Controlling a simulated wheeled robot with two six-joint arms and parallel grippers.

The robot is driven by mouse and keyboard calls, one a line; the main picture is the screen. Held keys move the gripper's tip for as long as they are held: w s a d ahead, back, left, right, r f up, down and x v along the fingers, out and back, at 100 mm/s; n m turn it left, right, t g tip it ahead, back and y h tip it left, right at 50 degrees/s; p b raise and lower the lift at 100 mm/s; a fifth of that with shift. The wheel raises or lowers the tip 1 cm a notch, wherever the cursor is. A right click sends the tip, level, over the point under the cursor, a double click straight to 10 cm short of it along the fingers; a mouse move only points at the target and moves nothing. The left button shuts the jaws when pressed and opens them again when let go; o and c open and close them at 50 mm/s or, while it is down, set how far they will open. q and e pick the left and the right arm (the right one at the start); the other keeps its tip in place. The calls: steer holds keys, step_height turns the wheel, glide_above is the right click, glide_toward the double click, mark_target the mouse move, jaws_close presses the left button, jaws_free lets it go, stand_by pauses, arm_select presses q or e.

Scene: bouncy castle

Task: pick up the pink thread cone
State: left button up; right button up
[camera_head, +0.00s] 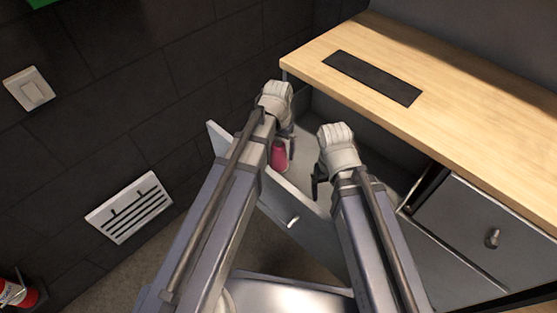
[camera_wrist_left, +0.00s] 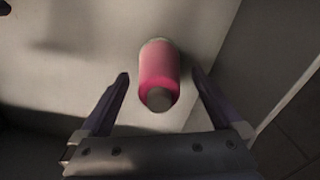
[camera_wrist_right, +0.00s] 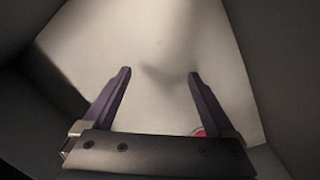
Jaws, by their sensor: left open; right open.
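The pink thread cone (camera_head: 278,155) is inside the open grey drawer (camera_head: 312,232), near its left end in the head view. In the left wrist view the cone (camera_wrist_left: 159,75) lies ahead of and between the two fingers of my left gripper (camera_wrist_left: 162,82), with clear gaps on both sides. My left gripper (camera_head: 290,132) is open and empty, over the drawer. My right gripper (camera_wrist_right: 160,75) is open and empty, also over the drawer and to the right of the cone. A small bit of pink (camera_wrist_right: 200,133) shows behind its right finger in the right wrist view.
A wooden countertop (camera_head: 460,110) with a dark inset strip (camera_head: 372,78) lies above and behind the drawer. A shut drawer (camera_head: 470,235) with a knob is to the right. A dark tiled wall (camera_head: 130,90) stands at the left. The drawer walls surround both grippers.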

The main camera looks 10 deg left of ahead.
mark_target(278, 154)
arm_select(q)
step_height(278, 154, down, 3)
steer(key=shift+b, duration=1)
arm_select(e)
step_height(278, 154, down, 3)
arm_select(q)
steer(key=shift+r, duration=0.1)
arm_select(e)
steer(key=shift+r, duration=0.1)
arm_select(q)
steer(key=shift+c, duration=0.2)
steer(key=c, duration=1.5)
step_height(278, 154, up, 10)
steer(key=p, duration=1)
steer(key=shift+r, duration=0.1)
arm_select(e)
step_height(278, 154, up, 10)
